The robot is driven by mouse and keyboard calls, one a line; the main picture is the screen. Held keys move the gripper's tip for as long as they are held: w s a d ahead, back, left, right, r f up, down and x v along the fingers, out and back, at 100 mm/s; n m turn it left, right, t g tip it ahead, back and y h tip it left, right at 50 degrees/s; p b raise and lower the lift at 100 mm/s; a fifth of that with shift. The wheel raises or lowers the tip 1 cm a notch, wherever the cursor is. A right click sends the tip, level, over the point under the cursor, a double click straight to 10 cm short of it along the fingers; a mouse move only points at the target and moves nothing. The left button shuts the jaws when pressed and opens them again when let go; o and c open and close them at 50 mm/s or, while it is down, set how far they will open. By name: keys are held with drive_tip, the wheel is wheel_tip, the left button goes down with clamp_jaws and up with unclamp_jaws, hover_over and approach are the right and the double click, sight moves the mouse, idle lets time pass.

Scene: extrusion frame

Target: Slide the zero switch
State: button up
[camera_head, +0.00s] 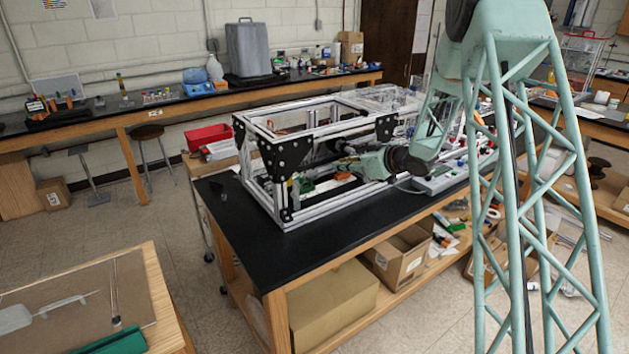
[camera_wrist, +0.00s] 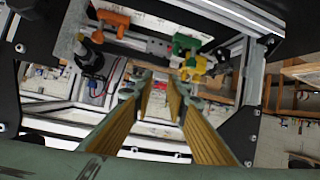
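My gripper (camera_head: 345,166) reaches into the silver extrusion frame (camera_head: 340,212) from its right side in the head view. In the wrist view my gripper (camera_wrist: 160,82) has two long fingers with yellow-brown inner pads, set apart with a visible gap and nothing held between them. An orange handle-like part (camera_wrist: 113,18) is at upper left, and a green part (camera_wrist: 185,43) with a yellow part (camera_wrist: 194,66) below it lies just right of the fingertips. I cannot tell which part is the zero switch. Contact between the fingers and these parts cannot be told.
Black corner plates (camera_head: 285,152) and frame bars surround the gripper closely. A black round part (camera_wrist: 88,60) is left of the fingers. A grey panel with buttons (camera_head: 440,180) stands right of the frame.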

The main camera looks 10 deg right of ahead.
drive_tip(key=shift+n+y, duration=0.3)
drive_tip(key=shift+y, duration=0.6)
drive_tip(key=shift+s+a+f, duration=0.1)
drive_tip(key=shift+a+f, duration=0.05)
drive_tip(key=shift+f, duration=0.8)
drive_tip(key=shift+s+a+f, duration=0.15)
drive_tip(key=shift+a+f, duration=0.05)
drive_tip(key=shift+f, duration=0.7)
drive_tip(key=shift+s+a+f, duration=0.1)
drive_tip(key=shift+a+f, duration=0.05)
drive_tip(key=shift+f, duration=0.8)
drive_tip(key=shift+w+a, duration=0.1)
drive_tip(key=shift+w, duration=0.05)
drive_tip(key=shift+f+x, duration=0.2)
drive_tip(key=shift+x, duration=6.5)
clamp_jaws()
